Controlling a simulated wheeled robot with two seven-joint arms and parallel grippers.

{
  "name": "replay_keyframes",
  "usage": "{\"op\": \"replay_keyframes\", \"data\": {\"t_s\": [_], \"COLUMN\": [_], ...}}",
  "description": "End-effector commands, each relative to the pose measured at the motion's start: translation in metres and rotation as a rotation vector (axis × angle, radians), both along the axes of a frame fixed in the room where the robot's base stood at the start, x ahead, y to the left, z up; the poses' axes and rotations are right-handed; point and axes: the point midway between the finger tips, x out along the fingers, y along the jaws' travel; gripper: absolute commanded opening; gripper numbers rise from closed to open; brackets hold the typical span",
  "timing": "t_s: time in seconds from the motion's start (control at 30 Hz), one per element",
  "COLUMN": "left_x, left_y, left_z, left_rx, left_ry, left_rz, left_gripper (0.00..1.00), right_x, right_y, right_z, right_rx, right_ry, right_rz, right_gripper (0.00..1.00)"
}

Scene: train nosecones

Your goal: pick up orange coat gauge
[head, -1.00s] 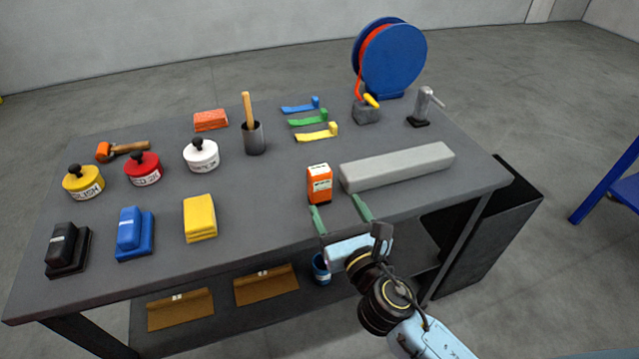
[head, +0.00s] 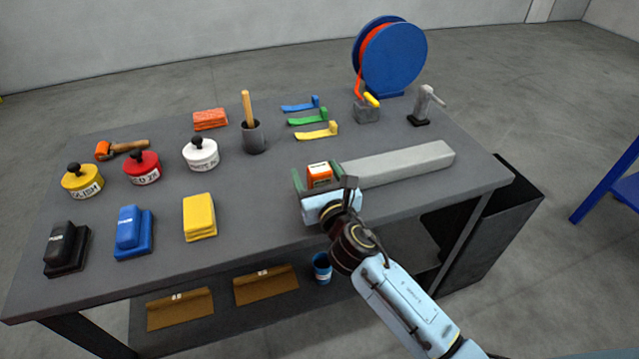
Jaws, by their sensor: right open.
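The orange coat gauge (head: 319,172) stands on the grey workbench near its front edge, left of a long grey bar. Only its upper part shows; my right gripper hides the lower part. My right gripper (head: 317,184) is open, with its green fingers on either side of the gauge. I cannot tell whether the fingers touch it. My left gripper is not in view.
The long grey bar (head: 400,164) lies close to the right of the gripper. A yellow block (head: 199,217) lies to the left with bare bench between. Yellow, green and blue strips (head: 318,131) lie behind. A blue reel (head: 392,57) stands at the back.

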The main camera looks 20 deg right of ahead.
Motion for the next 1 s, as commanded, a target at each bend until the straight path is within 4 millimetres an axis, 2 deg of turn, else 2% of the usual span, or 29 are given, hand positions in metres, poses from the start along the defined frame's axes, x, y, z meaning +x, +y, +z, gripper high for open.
{"op": "replay_keyframes", "data": {"t_s": [0.07, 0.47, 0.77, 0.9, 1.0], "left_x": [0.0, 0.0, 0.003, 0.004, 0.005], "left_y": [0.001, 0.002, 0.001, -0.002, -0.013], "left_z": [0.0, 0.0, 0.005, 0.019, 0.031], "left_rx": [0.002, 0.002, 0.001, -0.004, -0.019], "left_ry": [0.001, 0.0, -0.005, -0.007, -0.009], "left_rz": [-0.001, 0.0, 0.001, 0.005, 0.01], "left_gripper": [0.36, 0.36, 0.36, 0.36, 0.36], "right_x": [0.0, -0.001, 0.0, 0.0, 0.0], "right_y": [0.0, 0.0, 0.0, 0.0, 0.0], "right_z": [0.0, 0.0, 0.007, 0.03, 0.052], "right_rx": [0.0, 0.0, -0.001, -0.002, -0.002], "right_ry": [0.0, 0.0, -0.002, -0.005, -0.007], "right_rz": [0.0, 0.0, 0.001, 0.002, 0.002], "right_gripper": [0.67, 0.15, 0.15, 0.15, 0.15]}}
